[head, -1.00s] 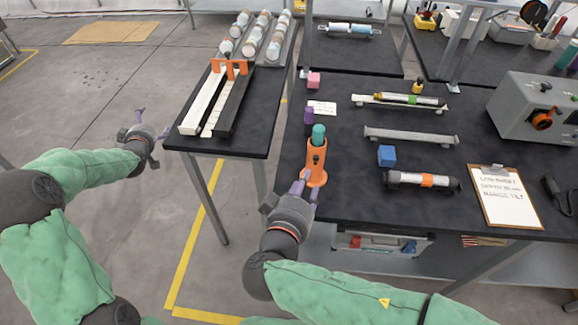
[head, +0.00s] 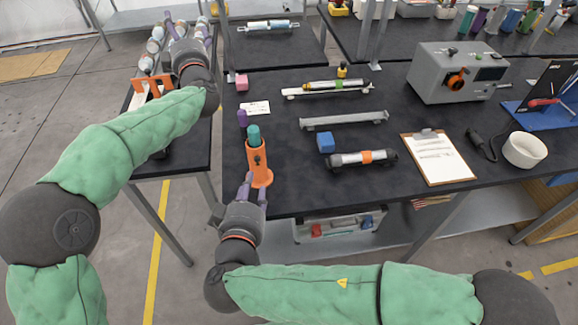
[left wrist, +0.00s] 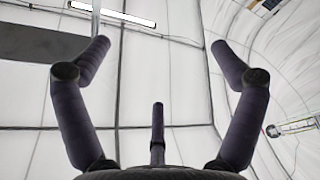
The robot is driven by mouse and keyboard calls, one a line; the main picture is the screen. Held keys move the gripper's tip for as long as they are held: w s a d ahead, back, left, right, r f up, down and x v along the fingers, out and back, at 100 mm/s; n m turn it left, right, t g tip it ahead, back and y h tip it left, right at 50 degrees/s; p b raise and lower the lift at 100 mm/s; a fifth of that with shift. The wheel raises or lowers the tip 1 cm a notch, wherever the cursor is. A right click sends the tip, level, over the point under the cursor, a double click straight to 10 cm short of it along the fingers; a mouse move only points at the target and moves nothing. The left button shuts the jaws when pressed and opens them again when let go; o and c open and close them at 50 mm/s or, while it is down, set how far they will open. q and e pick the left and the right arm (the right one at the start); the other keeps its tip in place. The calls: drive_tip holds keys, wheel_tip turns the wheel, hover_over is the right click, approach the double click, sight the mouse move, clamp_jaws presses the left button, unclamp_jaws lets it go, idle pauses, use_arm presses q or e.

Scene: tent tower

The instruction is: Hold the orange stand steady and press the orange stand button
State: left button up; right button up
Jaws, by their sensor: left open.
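The orange stand (head: 258,164) is upright near the left front edge of the main table, with a teal cylinder (head: 254,135) in its top. A small dark spot shows on its side; I cannot tell if this is the button. My right gripper (head: 253,188) is low in front of the stand, its fingertips at the base. I cannot tell whether they grip it. My left gripper (head: 187,27) is raised above the side table, well up and left of the stand, open and empty. Its spread fingers show in the left wrist view (left wrist: 158,75) against white tent fabric.
The side table (head: 195,160) is at the left, below my left arm.

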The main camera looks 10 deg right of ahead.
use_arm(q)
drive_tip(key=s+d+r+n, duration=0.1)
drive_tip(key=s+d+r, duration=0.25)
drive_tip(key=d, duration=0.45)
drive_tip(key=s+d+r+h, duration=0.1)
drive_tip(key=s+d+r, duration=0.1)
drive_tip(key=s+d, duration=0.45)
drive_tip(key=s+d+r+n, duration=0.1)
drive_tip(key=s+d+r, duration=0.1)
drive_tip(key=d, duration=0.8)
drive_tip(key=m+g+y, duration=0.6)
drive_tip(key=g, duration=0.5)
approach(260, 161)
drive_tip(key=w+f, duration=0.4)
drive_tip(key=f, duration=0.1)
drive_tip(key=x, duration=1)
drive_tip(key=shift+r, duration=0.15)
drive_tip(key=shift+c, duration=0.3)
